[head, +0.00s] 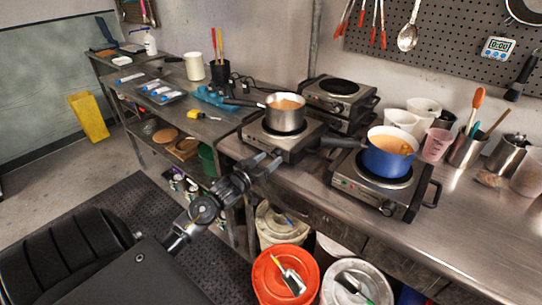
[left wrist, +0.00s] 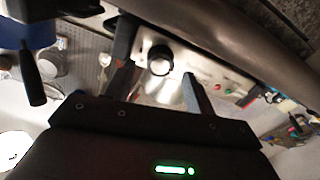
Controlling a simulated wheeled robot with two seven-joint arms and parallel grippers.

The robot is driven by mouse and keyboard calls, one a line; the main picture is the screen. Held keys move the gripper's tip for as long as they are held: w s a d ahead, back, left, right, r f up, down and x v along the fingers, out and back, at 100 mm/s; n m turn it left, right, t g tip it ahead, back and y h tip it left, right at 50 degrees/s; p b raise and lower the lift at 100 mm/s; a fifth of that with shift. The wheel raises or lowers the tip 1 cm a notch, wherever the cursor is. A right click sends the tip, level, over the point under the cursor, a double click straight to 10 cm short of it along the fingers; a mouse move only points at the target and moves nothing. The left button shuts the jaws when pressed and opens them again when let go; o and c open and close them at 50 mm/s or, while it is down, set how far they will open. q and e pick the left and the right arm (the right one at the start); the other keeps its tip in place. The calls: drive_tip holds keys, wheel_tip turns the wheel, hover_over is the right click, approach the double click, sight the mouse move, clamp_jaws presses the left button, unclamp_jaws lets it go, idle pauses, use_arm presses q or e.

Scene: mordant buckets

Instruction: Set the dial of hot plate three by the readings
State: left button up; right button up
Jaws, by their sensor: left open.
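Three hot plates stand on the steel bench. The left one (head: 268,143) carries a steel saucepan (head: 285,116) of orange liquid. The right one (head: 347,178) carries a blue pot (head: 388,157), also with orange liquid. The back one (head: 338,97) has a bare burner. I cannot read any numbers on them. My left gripper (head: 266,163) is open in front of the left plate's control panel. In the left wrist view, a black dial (left wrist: 160,58) on a pale panel shows between and beyond its open fingers (left wrist: 158,76). I cannot tell whether they touch it. My right gripper is out of view.
A timer (head: 497,48) on the pegboard seems to read 0:00. The blue pot's handle (head: 343,142) reaches toward the left plate. An orange-lidded bucket (head: 286,275) and a white-lidded one (head: 357,285) stand below the bench edge. White cups (head: 402,121) stand behind the blue pot.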

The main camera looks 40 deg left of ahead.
use_arm(q)
drive_tip(key=shift+w, duration=1.1)
drive_tip(key=c, duration=0.9)
drive_tip(key=shift+a, duration=0.1)
drive_tip(key=shift+c, duration=0.4)
